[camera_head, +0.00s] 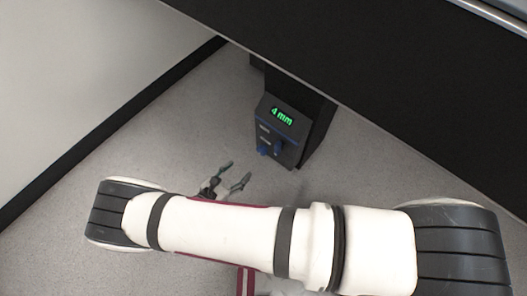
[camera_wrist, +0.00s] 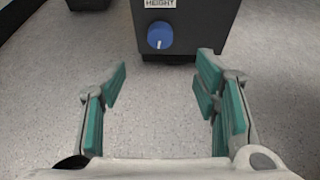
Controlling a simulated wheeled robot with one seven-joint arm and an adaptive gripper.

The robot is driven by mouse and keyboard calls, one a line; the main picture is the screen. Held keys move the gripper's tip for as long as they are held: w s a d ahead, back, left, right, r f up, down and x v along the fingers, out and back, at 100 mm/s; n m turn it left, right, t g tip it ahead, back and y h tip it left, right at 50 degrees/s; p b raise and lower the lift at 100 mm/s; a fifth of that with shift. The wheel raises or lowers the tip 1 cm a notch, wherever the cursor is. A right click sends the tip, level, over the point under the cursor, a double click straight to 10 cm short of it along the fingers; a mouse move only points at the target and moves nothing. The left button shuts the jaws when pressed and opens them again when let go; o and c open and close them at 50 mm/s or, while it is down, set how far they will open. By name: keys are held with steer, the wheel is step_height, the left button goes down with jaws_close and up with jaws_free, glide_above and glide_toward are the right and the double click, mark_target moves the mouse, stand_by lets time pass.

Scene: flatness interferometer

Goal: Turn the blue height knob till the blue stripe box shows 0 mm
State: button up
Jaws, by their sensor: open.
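The dark box (camera_head: 291,153) with a thin blue stripe stands below the large black surface in the head view. Its display (camera_head: 282,117) reads "4 mm" in green. Small blue parts show low on its front, too small to tell apart. In the wrist view the blue knob (camera_wrist: 159,35) sits on a dark front under a "HEIGHT" label (camera_wrist: 160,3). Its white mark points down. My gripper (camera_head: 236,172) is open and empty, left of and below the box in the head view. In the wrist view its fingers (camera_wrist: 163,82) are spread, with the knob beyond them, roughly centred and untouched.
The large black surface (camera_head: 400,115) overhangs the box at the upper right. A pale panel (camera_head: 80,70) with a black lower border lies at the left. The grey speckled floor (camera_wrist: 160,110) between my fingers and the knob is clear. Another dark object (camera_wrist: 88,4) shows at the top left.

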mark_target(260, 152)
steer(key=b+x, duration=0.4)
steer(key=x, duration=0.9)
steer(key=shift+w+d+f, duration=0.1)
steer(key=shift+w+d, duration=0.15)
steer(key=shift+w, duration=0.05)
steer(key=c, duration=1.1)
